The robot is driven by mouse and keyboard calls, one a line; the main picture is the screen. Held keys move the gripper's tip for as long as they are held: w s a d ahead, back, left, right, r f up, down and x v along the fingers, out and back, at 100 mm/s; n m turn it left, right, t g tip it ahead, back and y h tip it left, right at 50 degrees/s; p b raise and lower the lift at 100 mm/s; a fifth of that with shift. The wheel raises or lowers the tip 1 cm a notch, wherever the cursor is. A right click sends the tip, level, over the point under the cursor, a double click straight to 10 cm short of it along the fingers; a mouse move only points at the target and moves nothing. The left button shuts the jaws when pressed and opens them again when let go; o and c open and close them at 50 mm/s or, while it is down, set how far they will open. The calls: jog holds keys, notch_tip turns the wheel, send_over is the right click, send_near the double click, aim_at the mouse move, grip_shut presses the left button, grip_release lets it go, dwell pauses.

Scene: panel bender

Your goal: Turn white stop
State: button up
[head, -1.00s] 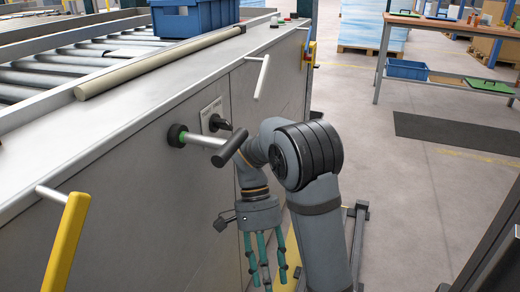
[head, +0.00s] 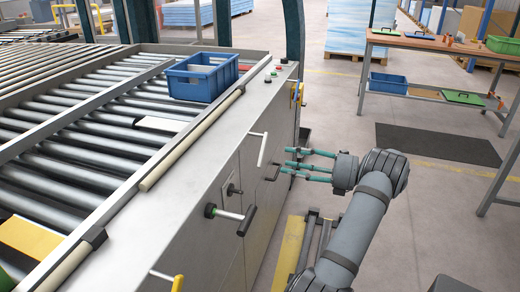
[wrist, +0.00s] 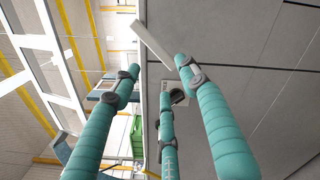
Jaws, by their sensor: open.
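The white stop (head: 262,150) is a slim white lever on the grey machine side panel, hanging downward just below the top edge. In the wrist view it is a pale bar (wrist: 154,46) just beyond the fingertips. My gripper (head: 287,165) is open with its teal fingers pointing left at the panel, just right of the white stop. In the wrist view my gripper (wrist: 158,74) has its three fingers spread with nothing between them. I see no clear contact with the stop.
Left of the stop are a black knob on a plate (head: 233,189), a crank with a black grip (head: 246,221) and a yellow lever (head: 177,283). A blue crate (head: 202,77) sits on the rollers (head: 105,112). The floor right of the machine is mostly open.

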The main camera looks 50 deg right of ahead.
aim_at(263, 157)
jog(key=x, duration=1)
jog(key=shift+f, duration=0.1)
jog(key=c, duration=0.3)
jog(key=c, duration=0.7)
grip_shut()
